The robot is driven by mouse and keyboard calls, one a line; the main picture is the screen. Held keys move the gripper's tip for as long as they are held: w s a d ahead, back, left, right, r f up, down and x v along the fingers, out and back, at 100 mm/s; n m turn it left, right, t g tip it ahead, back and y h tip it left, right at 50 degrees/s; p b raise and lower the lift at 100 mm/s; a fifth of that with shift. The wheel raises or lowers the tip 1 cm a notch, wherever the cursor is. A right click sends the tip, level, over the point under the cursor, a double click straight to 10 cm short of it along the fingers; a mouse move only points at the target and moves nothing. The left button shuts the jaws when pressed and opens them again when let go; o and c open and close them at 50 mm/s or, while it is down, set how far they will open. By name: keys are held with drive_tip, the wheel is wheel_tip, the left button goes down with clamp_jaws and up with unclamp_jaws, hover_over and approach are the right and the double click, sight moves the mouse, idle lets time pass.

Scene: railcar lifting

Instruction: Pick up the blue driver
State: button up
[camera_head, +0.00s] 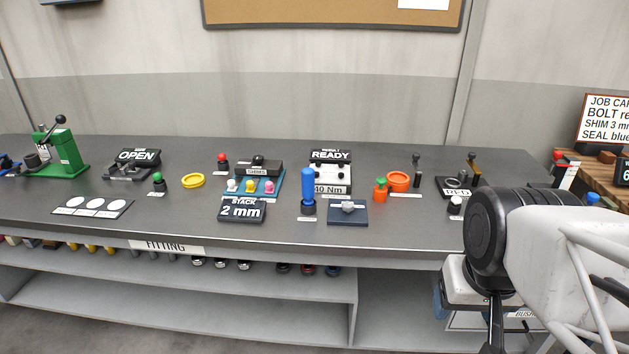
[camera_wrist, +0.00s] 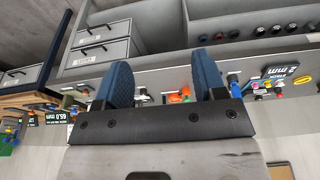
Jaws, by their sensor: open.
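The blue driver (camera_head: 308,185) stands upright in a dark round holder on the grey bench, its blue handle on top. A small blue shape (camera_wrist: 234,88) just right of the right finger in the wrist view is likely the same driver, partly hidden. My gripper (camera_wrist: 163,78) is open and empty in the wrist view, its two blue-padded fingers apart. In the head view my arm is at the right, in front of the bench edge and well to the right of the driver.
Beside the driver are a dark plate (camera_head: 348,214) with a grey knob, the 2 mm stack display (camera_head: 241,210), the READY unit (camera_head: 331,175) and an orange ring (camera_head: 398,181). A green press (camera_head: 62,153) stands far left.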

drive_tip(key=shift+o, duration=0.9)
drive_tip(key=w+a+r+n, duration=0.2)
drive_tip(key=w+r, duration=0.1)
drive_tip(key=w, duration=0.5)
drive_tip(key=w+a+r+n, duration=0.2)
drive_tip(key=w, duration=0.5)
drive_tip(key=n+g, duration=0.3)
drive_tip(key=n, duration=0.8)
hover_over(308, 169)
drive_tip(key=f, duration=0.9)
drive_tip(key=shift+s+d+f, duration=0.15)
drive_tip(key=shift+d+f, duration=0.1)
drive_tip(key=shift+w+a+f, duration=0.15)
drive_tip(key=shift+w+a, duration=0.1)
drive_tip(key=shift+f, duration=0.1)
